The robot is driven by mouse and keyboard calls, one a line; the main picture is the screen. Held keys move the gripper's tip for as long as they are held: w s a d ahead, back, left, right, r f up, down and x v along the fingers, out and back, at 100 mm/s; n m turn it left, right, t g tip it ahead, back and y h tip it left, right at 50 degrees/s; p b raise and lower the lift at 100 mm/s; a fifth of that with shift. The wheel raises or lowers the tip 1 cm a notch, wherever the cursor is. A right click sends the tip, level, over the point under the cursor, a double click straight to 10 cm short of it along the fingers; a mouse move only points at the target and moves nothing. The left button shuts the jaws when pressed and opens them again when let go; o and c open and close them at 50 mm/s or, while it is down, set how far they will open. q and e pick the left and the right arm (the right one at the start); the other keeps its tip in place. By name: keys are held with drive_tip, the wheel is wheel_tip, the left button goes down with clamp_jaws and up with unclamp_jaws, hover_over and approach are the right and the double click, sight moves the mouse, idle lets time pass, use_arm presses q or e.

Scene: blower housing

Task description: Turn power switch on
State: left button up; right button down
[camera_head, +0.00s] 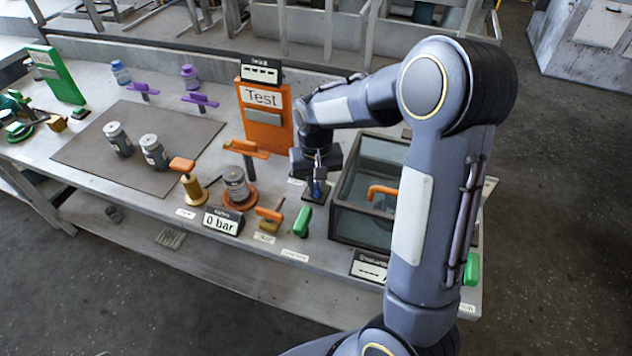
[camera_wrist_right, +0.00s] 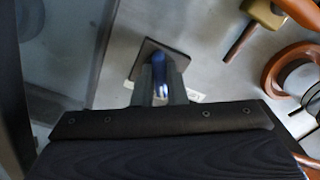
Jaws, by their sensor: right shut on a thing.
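A small blue switch lever (camera_head: 317,188) stands on a dark base plate (camera_head: 315,196) on the bench, left of the glass-sided tank. It also shows in the wrist view, as a blue lever (camera_wrist_right: 160,66) on its dark square base (camera_wrist_right: 150,50). My right gripper (camera_head: 317,180) reaches down from above, and its two fingers (camera_wrist_right: 160,88) are closed around the blue lever. The fingers hide part of the lever, so its exact tilt is hard to tell. My left gripper is out of view.
The glass-sided tank (camera_head: 343,222) with an orange handle stands right of the switch. An orange Test panel (camera_head: 266,122) stands behind. A grey canister on an orange ring (camera_head: 236,197), a 0 bar display (camera_head: 222,221) and a green handle (camera_head: 303,222) are to the left and front.

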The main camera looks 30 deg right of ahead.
drive_tip(key=shift+m, duration=0.4)
drive_tip(key=m+p, duration=0.1)
drive_tip(key=m, duration=0.4)
drive_tip(key=shift+a+r+m+p, duration=0.1)
drive_tip(key=shift+a+m+p, duration=0.05)
drive_tip(key=shift+m+p, duration=0.15)
drive_tip(key=m+p, duration=0.1)
drive_tip(key=m, duration=0.4)
drive_tip(key=shift+w+p, duration=0.2)
drive_tip(key=shift+p, duration=0.2)
drive_tip(key=shift+m, duration=0.4)
drive_tip(key=c, duration=1.5)
unclamp_jaws()
drive_tip(key=shift+o, duration=0.2)
wheel_tip(320, 180, up, 8)
drive_tip(key=shift+f, duration=0.2)
